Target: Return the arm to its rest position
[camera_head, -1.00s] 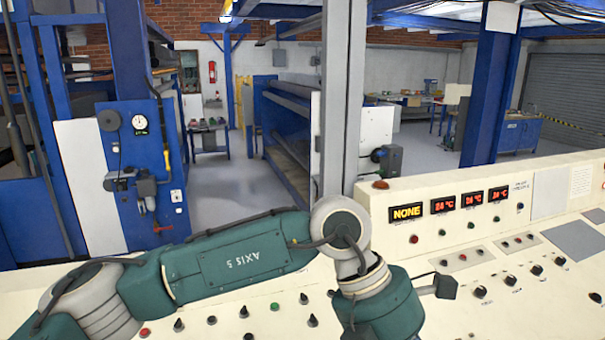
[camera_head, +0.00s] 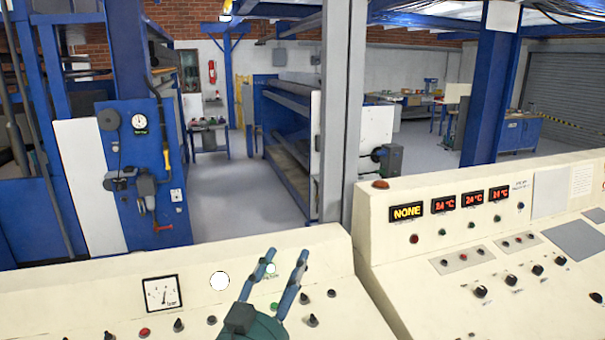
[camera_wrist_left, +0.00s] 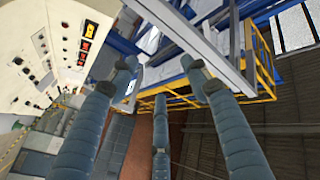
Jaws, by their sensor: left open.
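My left gripper (camera_head: 283,268) shows at the bottom middle of the head view, in front of the left cream control panel (camera_head: 230,262). Its blue-grey fingers point up and stand apart, with nothing between them. In the left wrist view the spread fingers (camera_wrist_left: 160,85) also hold nothing. Most of the left arm is out of the head view. My right gripper is not in either view.
The right console (camera_head: 440,240) carries red displays, knobs and buttons. A grey post (camera_head: 340,120) rises behind the panels. Blue machinery (camera_head: 140,170) stands behind at left.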

